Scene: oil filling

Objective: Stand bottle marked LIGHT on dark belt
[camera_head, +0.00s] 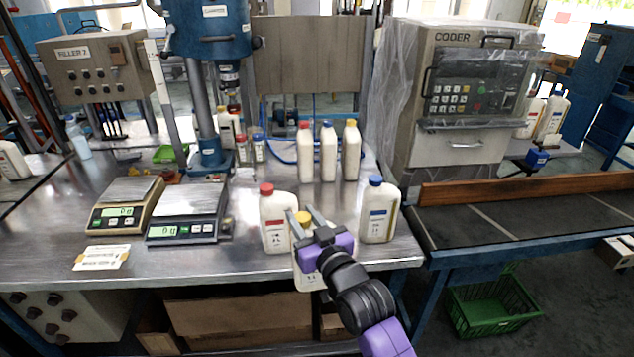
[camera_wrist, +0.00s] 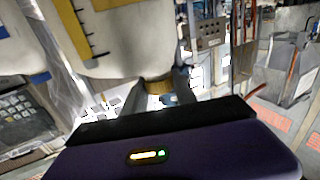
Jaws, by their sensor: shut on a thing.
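My gripper (camera_head: 308,226) is shut on the neck of a white bottle with a yellow cap (camera_head: 303,217). That bottle's body (camera_head: 308,279) is partly hidden by my gripper and overlaps the table's front edge in the head view. I cannot tell whether it touches the table. In the wrist view the yellow cap (camera_wrist: 160,87) is between the fingers, with the white body and yellow label (camera_wrist: 76,25) above it. I cannot read which bottle is marked LIGHT. The dark belt (camera_head: 555,213) is at the right and looks bare.
A red-capped bottle (camera_head: 277,220) and a blue-capped bottle (camera_head: 379,212) stand on either side of my gripper. Several bottles (camera_head: 328,153) stand farther back. Two scales (camera_head: 187,217) are at the left. A wooden rail (camera_head: 520,189) lines the belt's back; the coder (camera_head: 468,100) is behind the table.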

